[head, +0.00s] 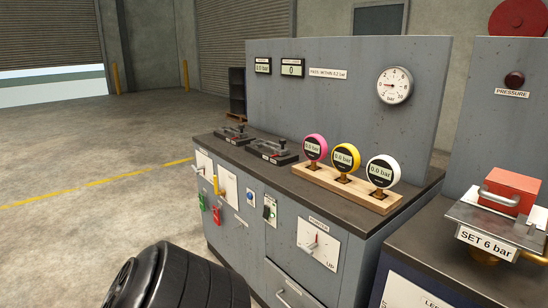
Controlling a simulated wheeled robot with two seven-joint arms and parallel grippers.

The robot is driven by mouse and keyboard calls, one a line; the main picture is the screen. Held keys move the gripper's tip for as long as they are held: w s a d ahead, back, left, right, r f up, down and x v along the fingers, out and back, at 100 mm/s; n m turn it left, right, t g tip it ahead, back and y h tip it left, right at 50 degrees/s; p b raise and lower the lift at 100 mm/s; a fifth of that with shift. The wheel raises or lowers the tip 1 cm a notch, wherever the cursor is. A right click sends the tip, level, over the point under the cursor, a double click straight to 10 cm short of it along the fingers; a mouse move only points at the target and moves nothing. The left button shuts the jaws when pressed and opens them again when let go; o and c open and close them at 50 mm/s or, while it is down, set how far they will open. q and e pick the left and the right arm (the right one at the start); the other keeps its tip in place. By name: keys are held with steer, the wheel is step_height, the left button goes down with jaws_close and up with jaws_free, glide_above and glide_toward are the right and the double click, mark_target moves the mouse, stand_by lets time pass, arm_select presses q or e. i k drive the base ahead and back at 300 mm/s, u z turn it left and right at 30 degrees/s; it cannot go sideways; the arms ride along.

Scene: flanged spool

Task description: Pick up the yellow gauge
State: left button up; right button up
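The yellow gauge (346,159) is round with a dark face and a display that reads 0.0 bar. It stands upright on a brass-coloured stem in a wooden rack (330,184) on the bench top. It is the middle one of three gauges, between a pink gauge (315,148) on its left and a white gauge (383,171) on its right. Neither of my grippers shows in the head view.
The dark bench top (262,151) carries two black clamp-like fixtures (273,152) left of the rack. A grey back panel (340,90) with a dial gauge (395,84) rises behind. A second bench at right holds a red block (511,190). Open floor lies left.

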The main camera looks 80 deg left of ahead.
mark_target(345, 159)
steer(key=u, duration=2.3)
